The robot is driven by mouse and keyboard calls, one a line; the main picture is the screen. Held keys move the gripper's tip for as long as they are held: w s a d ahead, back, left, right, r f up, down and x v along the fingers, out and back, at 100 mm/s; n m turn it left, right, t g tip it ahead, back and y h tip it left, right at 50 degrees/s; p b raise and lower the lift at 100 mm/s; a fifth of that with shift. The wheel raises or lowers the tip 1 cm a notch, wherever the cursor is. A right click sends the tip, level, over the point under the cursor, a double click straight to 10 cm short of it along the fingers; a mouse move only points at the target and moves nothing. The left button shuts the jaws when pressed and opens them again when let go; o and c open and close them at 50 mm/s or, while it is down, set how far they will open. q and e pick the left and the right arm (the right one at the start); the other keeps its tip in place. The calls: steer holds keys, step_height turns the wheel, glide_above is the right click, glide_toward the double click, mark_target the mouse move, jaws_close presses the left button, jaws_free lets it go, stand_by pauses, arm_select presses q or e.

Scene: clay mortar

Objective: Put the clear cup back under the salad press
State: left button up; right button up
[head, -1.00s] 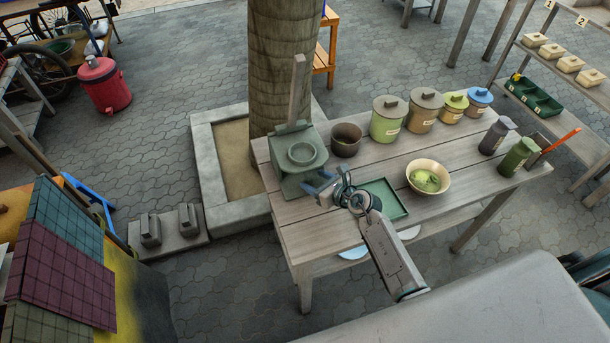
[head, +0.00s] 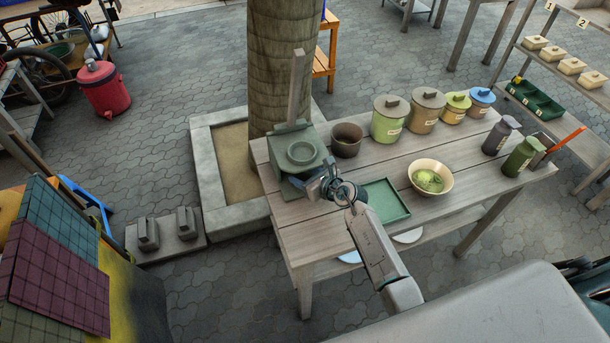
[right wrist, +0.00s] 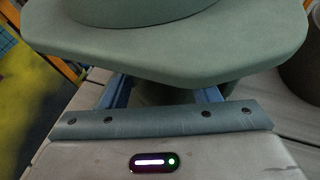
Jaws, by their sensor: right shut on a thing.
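The salad press (head: 293,170), a grey-green stand with a round bowl-like top and an upright grey lever, stands at the left end of the table. My right gripper (head: 314,187) is at the press's front right side. In the right wrist view, the blue fingers (right wrist: 165,95) reach beneath the press's green plate (right wrist: 170,55). They are shut on a dark-looking, rounded thing (right wrist: 165,93), probably the clear cup. The plate hides most of it, and the gripper hides it in the head view. My left gripper is not in view.
A brown pot (head: 346,141) stands close right of the press. A green tray (head: 384,200) lies beside my right wrist, and a cream bowl with green contents (head: 430,179) is farther right. Lidded canisters (head: 390,120) line the back. A tree trunk (head: 282,60) rises behind the press.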

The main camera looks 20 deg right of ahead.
steer(key=o, duration=1)
steer(key=shift+f, duration=0.1)
steer(key=shift+r+p, duration=0.3)
steer(key=shift+r, duration=0.05)
steer(key=b+v, duration=0.1)
steer(key=v, duration=0.9)
steer(key=shift+s+d+f, duration=0.1)
steer(key=shift+s+d, duration=0.1)
steer(key=shift+s, duration=0.05)
steer(key=shift+s+d+r, duration=0.2)
steer(key=shift+s+r, duration=0.15)
steer(key=shift+s, duration=0.25)
